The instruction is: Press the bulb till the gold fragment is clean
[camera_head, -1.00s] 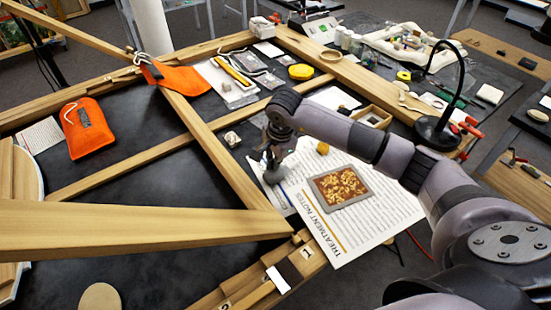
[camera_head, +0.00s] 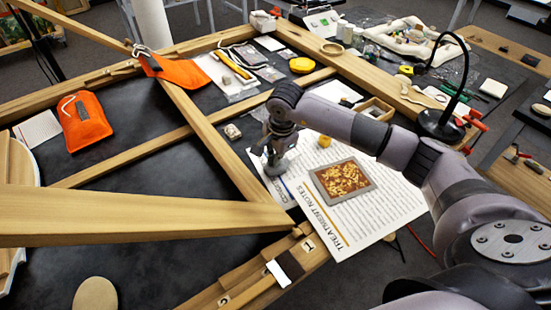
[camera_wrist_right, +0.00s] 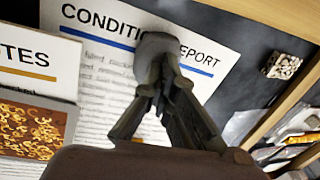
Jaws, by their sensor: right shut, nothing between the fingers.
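The gold fragment (camera_head: 343,181), a grey-rimmed panel with gold patches on a red-brown ground, lies flat on the treatment notes sheet (camera_head: 382,212). It shows partly at the left of the right wrist view (camera_wrist_right: 30,125). The grey bulb (camera_head: 276,168) stands left of the fragment, by the condition report sheet. My right gripper (camera_head: 278,150) is shut and directly over the bulb, fingers pointing down. In the right wrist view the rounded grey bulb (camera_wrist_right: 157,43) shows at the fingertips; its lower part is hidden, and I cannot tell how far it is pressed. My left gripper is out of view.
Wooden stretcher bars (camera_head: 222,152) cross the dark table. A small yellow object (camera_head: 324,141) stands behind the fragment. A black lamp (camera_head: 440,124), a wooden box (camera_head: 374,109) and an orange pouch (camera_head: 84,122) stand around.

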